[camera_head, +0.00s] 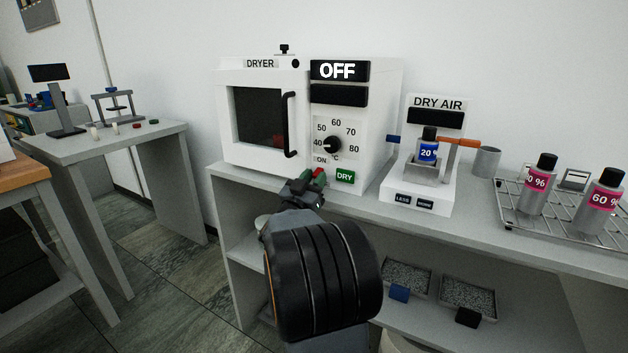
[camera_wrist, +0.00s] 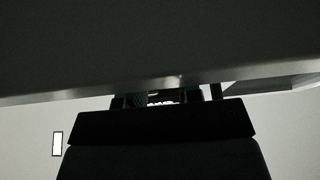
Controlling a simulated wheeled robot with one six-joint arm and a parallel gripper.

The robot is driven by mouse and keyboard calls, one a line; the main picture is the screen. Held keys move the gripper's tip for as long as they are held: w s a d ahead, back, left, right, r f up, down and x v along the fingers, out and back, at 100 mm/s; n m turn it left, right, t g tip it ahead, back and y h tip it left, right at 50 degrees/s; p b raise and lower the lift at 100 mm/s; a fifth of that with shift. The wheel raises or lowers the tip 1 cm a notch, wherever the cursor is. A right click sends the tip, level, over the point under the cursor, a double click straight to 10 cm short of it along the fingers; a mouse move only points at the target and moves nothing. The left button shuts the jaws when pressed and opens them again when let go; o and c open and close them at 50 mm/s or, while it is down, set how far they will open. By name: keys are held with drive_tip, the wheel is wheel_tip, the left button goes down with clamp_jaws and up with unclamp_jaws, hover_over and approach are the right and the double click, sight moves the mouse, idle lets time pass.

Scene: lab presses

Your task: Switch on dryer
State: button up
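The white dryer (camera_head: 380,110) stands on a grey bench. Its display (camera_head: 339,70) reads OFF, with a dark blank panel (camera_head: 339,95) below. Its door (camera_head: 262,116) is shut, with a black handle (camera_head: 290,125). A black dial (camera_head: 332,145) sits in a temperature scale. An ON label (camera_head: 320,159) is at the lower left of the panel, and a green DRY button (camera_head: 345,176) is at the lower right. My gripper (camera_head: 312,178) is at the dryer's lower front, just below the ON label, with small red and green parts at its tip. Contact and finger opening are unclear.
A DRY AIR unit (camera_head: 432,110) holding a blue-labelled bottle (camera_head: 428,147) stands to the right. Further right, two pink-labelled bottles (camera_head: 537,184) stand on a wire rack (camera_head: 508,197). The bench edge (camera_head: 225,172) is close to my arm. The wrist view is mostly dark.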

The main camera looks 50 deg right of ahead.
sight(320, 168)
clamp_jaws()
drive_tip(key=shift+a+r+y+p, duration=0.1)
drive_tip(key=shift+r+y+p, duration=0.35)
drive_tip(key=shift+p, duration=0.75)
drive_tip(key=r+y+p, duration=0.1)
drive_tip(key=y+p, duration=0.1)
drive_tip(key=p, duration=0.3)
drive_tip(key=shift+r+g+p, duration=0.3)
drive_tip(key=shift+p, duration=0.05)
drive_tip(key=y+p, duration=0.1)
drive_tip(key=p, duration=0.4)
drive_tip(key=r+y+p, duration=0.1)
drive_tip(key=y+p, duration=0.1)
drive_tip(key=p, duration=0.3)
drive_tip(key=shift+g, duration=0.4)
drive_tip(key=y+p, duration=0.1)
drive_tip(key=p, duration=0.2)
drive_tip(key=shift+y+p, duration=0.25)
drive_tip(key=shift+p, duration=0.4)
drive_tip(key=shift+f+g+y+p, duration=0.15)
drive_tip(key=shift+g+y+p, duration=0.15)
drive_tip(key=shift+p, duration=0.2)
